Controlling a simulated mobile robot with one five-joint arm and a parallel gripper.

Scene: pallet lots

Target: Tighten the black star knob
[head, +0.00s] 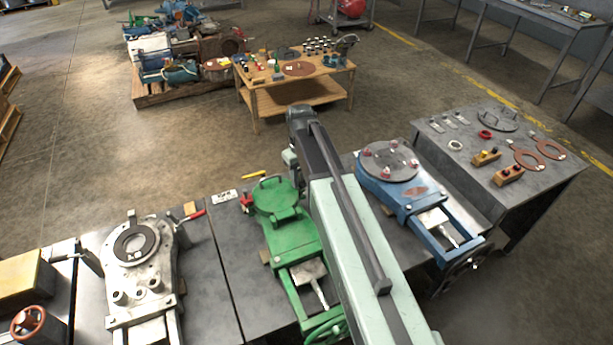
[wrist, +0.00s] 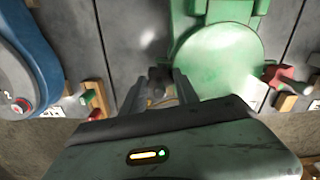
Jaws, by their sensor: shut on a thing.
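My gripper (wrist: 158,86) shows in the wrist view, its two fingers closed around a small dark knob (wrist: 160,76). This looks like the black star knob, but its star shape cannot be made out between the fingers. It is beside the round end of the green machine (wrist: 218,62). In the head view the green machine (head: 282,208) stands on the dark bench, and my arm covers its right side. My gripper and the knob are hidden behind my arm there.
A blue machine (head: 415,190) stands right of my arm, also at left in the wrist view (wrist: 22,60). A grey machine (head: 140,255) is at left. A red-handled clamp (wrist: 285,75) is near the green machine.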

